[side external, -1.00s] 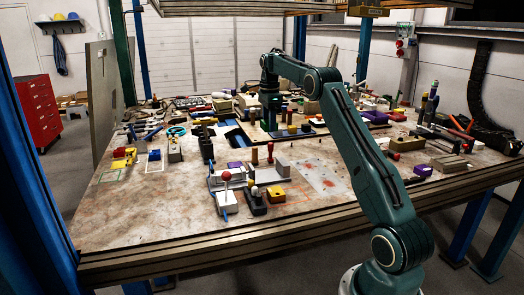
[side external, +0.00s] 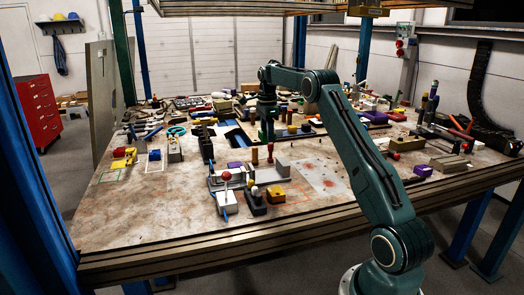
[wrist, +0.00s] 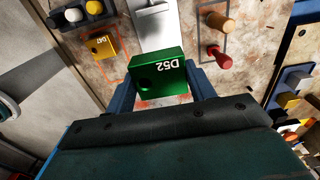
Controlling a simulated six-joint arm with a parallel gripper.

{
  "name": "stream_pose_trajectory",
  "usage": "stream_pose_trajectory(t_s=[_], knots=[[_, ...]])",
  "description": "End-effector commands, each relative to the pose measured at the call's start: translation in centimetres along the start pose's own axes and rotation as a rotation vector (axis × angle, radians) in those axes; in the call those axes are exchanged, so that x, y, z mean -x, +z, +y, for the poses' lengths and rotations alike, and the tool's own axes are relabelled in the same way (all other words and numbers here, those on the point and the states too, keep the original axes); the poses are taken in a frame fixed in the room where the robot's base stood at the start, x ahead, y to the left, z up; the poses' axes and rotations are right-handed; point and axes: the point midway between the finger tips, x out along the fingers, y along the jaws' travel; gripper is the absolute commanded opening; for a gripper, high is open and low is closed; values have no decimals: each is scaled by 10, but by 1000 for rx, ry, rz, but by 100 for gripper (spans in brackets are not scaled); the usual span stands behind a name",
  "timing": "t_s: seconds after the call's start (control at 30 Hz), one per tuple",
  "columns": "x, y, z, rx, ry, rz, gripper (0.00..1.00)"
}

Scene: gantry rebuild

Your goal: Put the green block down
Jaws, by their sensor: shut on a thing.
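The green block (wrist: 160,76), marked D52, is between the two blue fingers of my gripper (wrist: 160,90) in the wrist view. The fingers press on its left and right sides. In the side view my gripper (side external: 267,128) points straight down over the middle of the table, behind the grey fixture. The block is too small and dark there to make out clearly. I cannot tell whether its underside touches the table.
In the wrist view a pale grey piece (wrist: 152,27) lies just beyond the block. A yellow block (wrist: 103,44) is to the left; a red peg (wrist: 220,60) and a tan peg (wrist: 219,22) stand to the right. The table's front left area (side external: 140,215) is clear.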

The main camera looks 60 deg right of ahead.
Motion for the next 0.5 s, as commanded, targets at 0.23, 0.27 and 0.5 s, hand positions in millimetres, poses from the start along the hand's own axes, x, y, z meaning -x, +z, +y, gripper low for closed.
stream_pose_trajectory(t_s=[0.23, 0.27, 0.5], knots=[[-48, 0, 1, 0, 3, 0, 27], [-53, 0, 0, 0, 1, 0, 27], [-84, 0, 0, 0, 0, 0, 27]])
